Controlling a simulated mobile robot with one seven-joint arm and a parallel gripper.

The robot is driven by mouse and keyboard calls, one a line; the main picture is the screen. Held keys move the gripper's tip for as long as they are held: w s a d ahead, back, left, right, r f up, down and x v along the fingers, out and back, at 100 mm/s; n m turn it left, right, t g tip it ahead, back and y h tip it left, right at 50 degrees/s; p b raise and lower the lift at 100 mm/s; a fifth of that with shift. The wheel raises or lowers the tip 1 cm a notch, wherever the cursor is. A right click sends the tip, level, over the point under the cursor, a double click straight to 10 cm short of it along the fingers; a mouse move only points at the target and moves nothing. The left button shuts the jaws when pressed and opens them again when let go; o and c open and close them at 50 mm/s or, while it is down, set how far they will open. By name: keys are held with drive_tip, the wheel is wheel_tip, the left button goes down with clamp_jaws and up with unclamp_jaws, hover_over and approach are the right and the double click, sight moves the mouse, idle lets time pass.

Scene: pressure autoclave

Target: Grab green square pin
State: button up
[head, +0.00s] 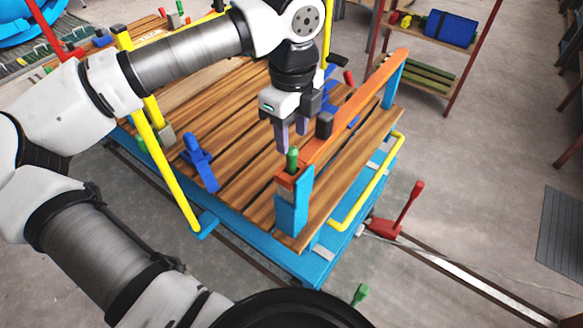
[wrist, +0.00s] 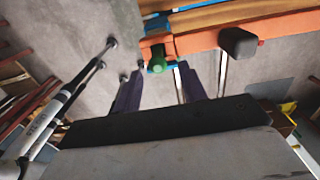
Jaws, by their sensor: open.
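A green pin (head: 292,160) stands upright in the near end of an orange bar, above a blue post (head: 292,205). It also shows in the wrist view (wrist: 157,63), between the fingertips in the picture. I cannot tell whether it is square. My gripper (head: 291,143) is open and empty, pointing down, with its dark purple fingers just above and behind the pin in the head view. In the wrist view my gripper (wrist: 159,74) has one finger on each side of the pin. Any contact cannot be made out.
The orange bar (head: 355,108) runs along the slatted wooden cart (head: 250,165) and carries a dark grey block (head: 323,124) close to my gripper. A yellow rail (head: 368,185) and a red lever (head: 408,205) are to the right. Other green pins include one at the bottom (head: 360,294).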

sight(292, 149)
drive_tip(key=shift+s+f+p, duration=0.2)
drive_tip(key=shift+f+p, duration=0.8)
drive_tip(key=shift+f, duration=2.2)
clamp_jaws()
